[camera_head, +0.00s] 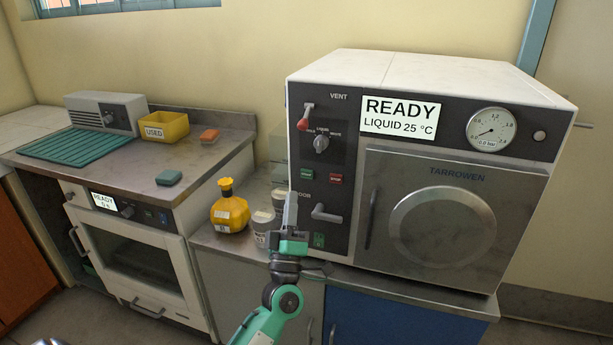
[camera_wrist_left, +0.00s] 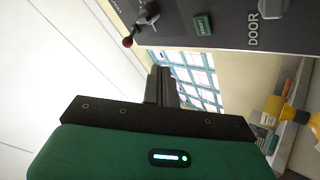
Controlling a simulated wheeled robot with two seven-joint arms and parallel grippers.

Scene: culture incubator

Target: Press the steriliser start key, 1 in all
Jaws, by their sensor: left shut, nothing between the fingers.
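The steriliser (camera_head: 455,190) stands on the counter at the right, its display (camera_head: 399,117) reading READY, LIQUID 25 °C. Its green start key (camera_head: 306,173) sits on the dark control panel, left of a red key (camera_head: 335,179). My left gripper (camera_head: 291,198) is shut and empty, pointing up, just below and left of the green key in the head view. In the wrist view its fingers (camera_wrist_left: 161,84) are apart from the key. My right gripper is not in view.
A red-tipped vent lever (camera_head: 304,120), a mode knob (camera_head: 321,144) and a door handle (camera_head: 326,214) project from the panel. A yellow bottle (camera_head: 229,208) and small jars (camera_head: 263,221) stand close left of my gripper. A yellow USED bin (camera_head: 164,128) is farther left.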

